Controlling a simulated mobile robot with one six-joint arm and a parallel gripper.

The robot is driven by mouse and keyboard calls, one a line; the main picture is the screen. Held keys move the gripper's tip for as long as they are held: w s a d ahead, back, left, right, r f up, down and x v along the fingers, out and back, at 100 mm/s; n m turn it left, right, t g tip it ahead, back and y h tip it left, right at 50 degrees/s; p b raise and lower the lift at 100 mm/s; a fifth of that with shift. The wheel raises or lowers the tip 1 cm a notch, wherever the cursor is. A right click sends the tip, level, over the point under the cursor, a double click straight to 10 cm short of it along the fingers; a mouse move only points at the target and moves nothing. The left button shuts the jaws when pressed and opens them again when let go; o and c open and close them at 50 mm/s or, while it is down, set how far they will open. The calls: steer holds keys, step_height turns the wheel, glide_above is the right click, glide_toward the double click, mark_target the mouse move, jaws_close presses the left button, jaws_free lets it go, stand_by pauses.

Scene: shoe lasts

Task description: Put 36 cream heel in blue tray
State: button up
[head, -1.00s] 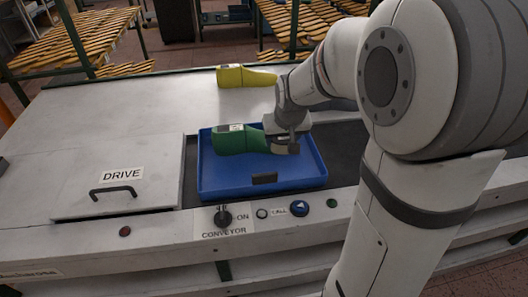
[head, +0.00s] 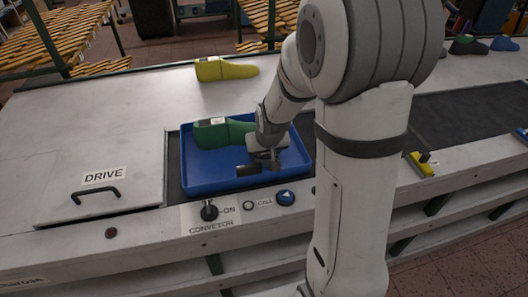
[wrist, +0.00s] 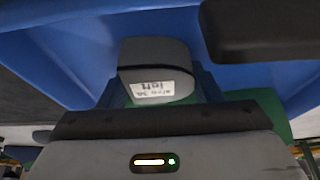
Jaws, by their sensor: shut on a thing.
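The blue tray (head: 200,187) sits on the dark conveyor, with a green shoe last (head: 212,134) lying in its rear left part. My gripper (head: 262,160) is low over the tray's right half. It is shut on the 36 cream heel, a small piece that looks pale grey in shade in the wrist view (wrist: 152,55). Its white label reads size 36 left. My gripper hides most of the heel in the head view. I cannot tell whether it touches the tray floor. The green last also shows behind it in the wrist view (wrist: 268,100).
A yellow last (head: 225,70) lies on the table behind the tray. The DRIVE cover (head: 103,176) is at left. Conveyor controls (head: 209,210) line the front edge. More lasts (head: 468,45) stand at far right.

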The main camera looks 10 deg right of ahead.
steer(key=o, duration=1)
steer(key=shift+r, duration=0.45)
steer(key=v, duration=1.2)
steer(key=shift+g, duration=0.8)
steer(key=s, duration=0.5)
steer(key=s+r, duration=0.1)
steer(key=s, duration=1)
steer(key=shift+s+r, duration=0.3)
steer(key=shift+s, duration=0.05)
